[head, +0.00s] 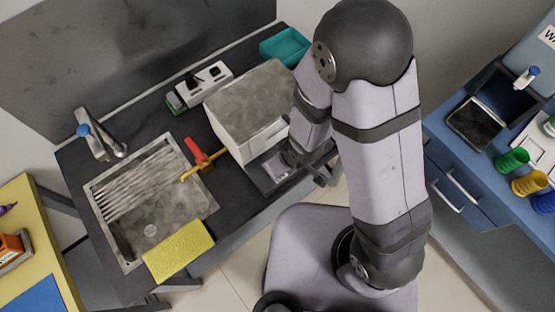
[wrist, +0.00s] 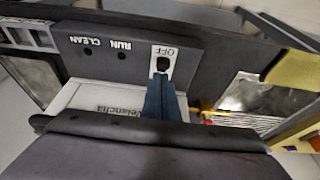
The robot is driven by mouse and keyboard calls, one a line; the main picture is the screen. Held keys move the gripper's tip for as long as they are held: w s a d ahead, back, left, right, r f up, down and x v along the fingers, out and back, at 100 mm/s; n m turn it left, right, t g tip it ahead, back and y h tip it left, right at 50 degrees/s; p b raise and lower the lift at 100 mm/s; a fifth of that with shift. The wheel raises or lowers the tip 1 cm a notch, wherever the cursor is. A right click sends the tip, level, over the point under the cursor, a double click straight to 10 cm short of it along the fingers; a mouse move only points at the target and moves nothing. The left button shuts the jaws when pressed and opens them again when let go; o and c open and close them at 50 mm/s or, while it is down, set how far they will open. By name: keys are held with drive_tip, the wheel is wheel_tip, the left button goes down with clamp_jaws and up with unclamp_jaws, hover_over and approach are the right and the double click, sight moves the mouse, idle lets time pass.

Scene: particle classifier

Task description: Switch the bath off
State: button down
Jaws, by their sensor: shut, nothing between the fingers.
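The bath (head: 240,135) is a pale box with a mottled grey top on the dark counter. In the wrist view its dark control panel (wrist: 95,55) carries upside-down CLEAN, RUN and OFF labels. The OFF control (wrist: 162,65) is a dark knob or button on a white plate. My gripper (wrist: 161,78) is shut and empty. Its blue fingertips are right at the OFF control; I cannot tell whether they touch it. In the head view, my arm partly hides the front right of the bath and the gripper.
Left of the bath lie a red and yellow tool (head: 200,160), a metal sink (head: 205,202) and a yellow sponge (head: 180,250). A white holder (head: 208,82) and teal tray (head: 285,47) stand behind. A blue bench (head: 470,185) with coloured cups is at the right.

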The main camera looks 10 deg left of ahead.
drive_tip(key=shift+p+v, duration=1.7)
drive_tip(key=shift+p, duration=0.65)
drive_tip(key=shift+w+a+r, duration=0.15)
drive_tip(key=s+d+r+m+g+h+b, duration=0.1)
drive_tip(key=d+r+m+b, duration=0.2)
drive_tip(key=d, duration=0.6)
drive_tip(key=s+d+r+m+g+h+b, duration=0.1)
drive_tip(key=d+r+m+b, duration=0.3)
drive_tip(key=d, duration=0.5)
drive_tip(key=shift+s+d+r+m+g+h+b, duration=0.15)
drive_tip(key=shift+d+r+m+g+h+b, duration=0.15)
drive_tip(key=shift+r+m, duration=0.7)
drive_tip(key=c, duration=2.4)
unclamp_jaws()
drive_tip(key=shift+c, duration=0.2)
